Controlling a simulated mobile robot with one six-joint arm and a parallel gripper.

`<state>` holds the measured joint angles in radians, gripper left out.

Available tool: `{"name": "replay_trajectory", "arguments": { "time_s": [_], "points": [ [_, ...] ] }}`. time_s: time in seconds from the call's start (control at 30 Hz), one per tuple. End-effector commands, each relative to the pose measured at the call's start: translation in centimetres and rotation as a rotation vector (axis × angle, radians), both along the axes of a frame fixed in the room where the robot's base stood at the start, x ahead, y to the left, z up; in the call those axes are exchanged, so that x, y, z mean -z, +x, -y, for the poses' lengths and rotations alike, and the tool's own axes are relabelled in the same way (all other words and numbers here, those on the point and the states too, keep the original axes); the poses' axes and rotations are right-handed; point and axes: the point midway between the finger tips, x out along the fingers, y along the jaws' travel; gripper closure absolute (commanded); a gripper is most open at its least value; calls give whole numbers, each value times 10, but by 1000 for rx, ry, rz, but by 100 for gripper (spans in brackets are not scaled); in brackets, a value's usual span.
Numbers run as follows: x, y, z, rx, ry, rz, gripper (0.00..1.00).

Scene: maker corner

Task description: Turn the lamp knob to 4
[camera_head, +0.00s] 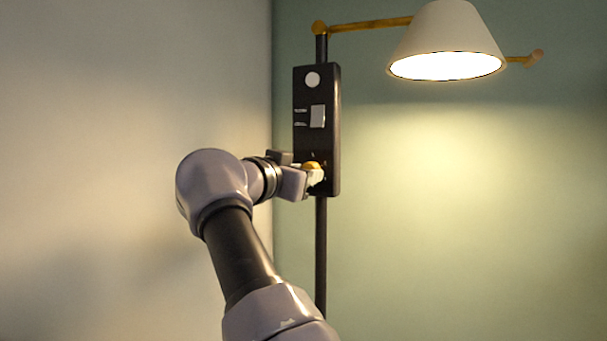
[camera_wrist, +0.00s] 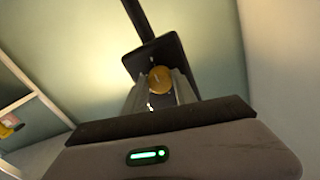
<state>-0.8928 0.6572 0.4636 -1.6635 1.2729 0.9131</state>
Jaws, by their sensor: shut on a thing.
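The lamp has a lit cream shade (camera_head: 447,45) at the upper right and a dark control panel (camera_head: 333,120) on its pole. The brass-coloured knob (camera_head: 312,166) is low on the panel. It also shows in the wrist view (camera_wrist: 159,79), between the two fingers. My gripper (camera_head: 314,178) is at the panel's lower part, with its fingers shut on the knob; the wrist view shows the gripper (camera_wrist: 160,88) too. The scale marks around the knob are too small or hidden to read, so its setting cannot be told.
A round white button (camera_head: 312,79) and a pale rocker switch (camera_head: 318,116) sit above the knob on the panel. The pole (camera_head: 321,250) runs down below it. A pale shelf (camera_wrist: 22,98) stands at the left in the wrist view. The room right of the pole is clear.

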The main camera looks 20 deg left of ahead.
Motion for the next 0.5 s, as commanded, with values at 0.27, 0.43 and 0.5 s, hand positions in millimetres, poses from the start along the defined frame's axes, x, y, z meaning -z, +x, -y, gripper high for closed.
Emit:
{"name": "replay_trajectory", "arguments": {
  "time_s": [0.27, 0.43, 0.5],
  "points": [
    [0, 0, 0, 0, 0, 0, 45],
    [0, -1, 0, 0, 0, 0, 45],
    [-1, -5, -1, -1, 0, 0, 45]
  ]
}}
